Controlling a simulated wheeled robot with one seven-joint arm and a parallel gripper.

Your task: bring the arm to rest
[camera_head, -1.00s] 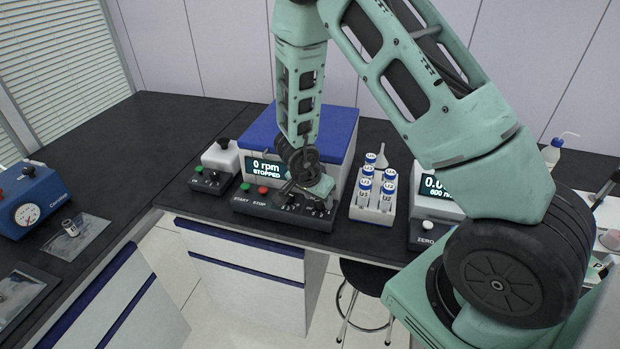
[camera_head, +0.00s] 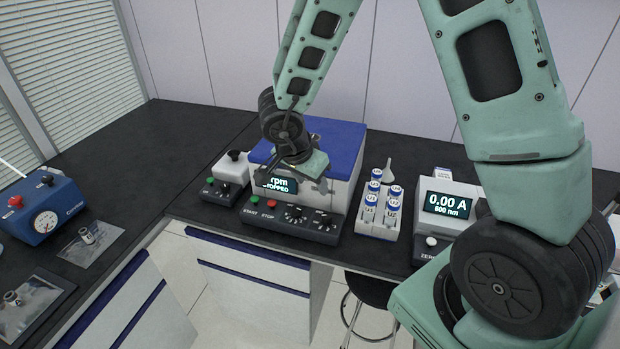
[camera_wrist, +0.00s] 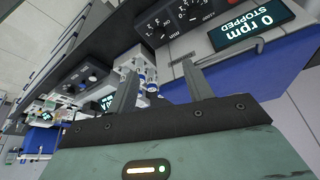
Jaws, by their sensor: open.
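My gripper (camera_wrist: 160,88) shows in the wrist view with its two fingers apart and nothing between them. In the head view my gripper (camera_head: 310,168) hangs in front of the blue-lidded centrifuge (camera_head: 335,150). It covers part of the display, which reads "rpm STOPPED". In the wrist view the display (camera_wrist: 252,24) reads "0 rpm STOPPED" beyond the fingers. I cannot tell how far the fingertips are from the machine.
A rack (camera_head: 378,222) of blue-capped tubes stands right of the centrifuge, then a photometer (camera_head: 447,205) reading 0.00 A. A small box (camera_head: 232,166) stands left. Air above the benches looks free.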

